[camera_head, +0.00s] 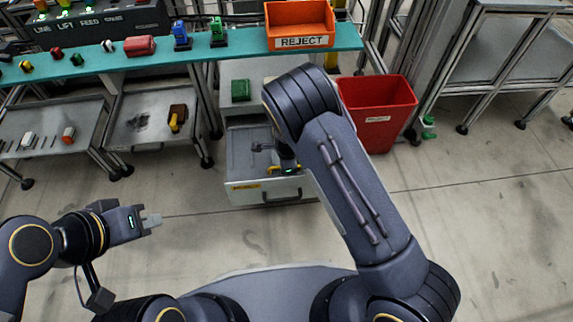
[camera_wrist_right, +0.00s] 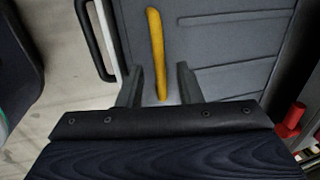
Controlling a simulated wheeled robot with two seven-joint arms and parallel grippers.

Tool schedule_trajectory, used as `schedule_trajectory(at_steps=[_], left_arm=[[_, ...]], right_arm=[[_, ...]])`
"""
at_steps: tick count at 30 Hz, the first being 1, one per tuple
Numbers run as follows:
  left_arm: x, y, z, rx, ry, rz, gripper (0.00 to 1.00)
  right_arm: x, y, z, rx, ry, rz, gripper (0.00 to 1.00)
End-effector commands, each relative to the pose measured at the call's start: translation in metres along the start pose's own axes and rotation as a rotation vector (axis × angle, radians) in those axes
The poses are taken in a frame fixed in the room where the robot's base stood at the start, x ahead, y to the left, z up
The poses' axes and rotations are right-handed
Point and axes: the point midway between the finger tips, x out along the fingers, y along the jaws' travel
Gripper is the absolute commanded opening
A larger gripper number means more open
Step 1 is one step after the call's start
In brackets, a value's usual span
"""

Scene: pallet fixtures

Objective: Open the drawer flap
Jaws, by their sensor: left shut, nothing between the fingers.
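The grey drawer (camera_head: 240,160) under the bench is pulled out, and its inside is visible from above. Its pale front panel (camera_head: 250,194) has a dark bar handle (camera_head: 282,197) and a yellow label. In the right wrist view the handle (camera_wrist_right: 97,40) is at upper left, beside the drawer floor (camera_wrist_right: 225,60). A yellow bar-shaped object (camera_wrist_right: 156,50) lies in the drawer. My right gripper (camera_wrist_right: 158,82) is open above it, with the yellow bar's near end between the fingers in the picture; contact is unclear. My left gripper (camera_head: 152,221) is shut and empty, away from the drawer.
A red bin (camera_head: 378,112) stands right of the drawer. An orange reject tray (camera_head: 300,20) and several small parts sit on the teal bench (camera_head: 180,48). Low grey carts (camera_head: 50,130) stand at left. The floor (camera_head: 480,240) in front is clear.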

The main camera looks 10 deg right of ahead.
Motion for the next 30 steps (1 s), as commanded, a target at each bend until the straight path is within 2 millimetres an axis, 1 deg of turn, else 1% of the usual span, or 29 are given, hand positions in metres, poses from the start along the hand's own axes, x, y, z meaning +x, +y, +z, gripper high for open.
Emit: schedule_trajectory(at_steps=[5,8,13,23,26,30], left_arm=[[0.000,0.000,0.000,0.000,0.000,0.000,0.00],[0.000,0.000,0.000,0.000,0.000,0.000,0.00],[0.000,0.000,0.000,0.000,0.000,0.000,0.00],[-0.001,0.000,0.000,0.000,0.000,0.000,0.00],[-0.004,0.002,-0.002,0.000,0.000,0.000,0.00],[-0.013,0.006,-0.007,0.000,0.000,0.000,0.00]], right_arm=[[0.000,0.000,0.000,-0.001,0.000,0.000,0.33],[0.000,0.000,0.000,-0.001,0.000,0.000,0.22],[0.000,0.000,0.000,-0.001,0.000,0.000,0.00],[-0.001,0.000,0.000,-0.001,0.000,0.000,0.00],[-0.005,-0.002,0.000,-0.001,-0.001,-0.001,0.00],[-0.017,-0.009,0.001,-0.001,-0.001,-0.003,0.00]])
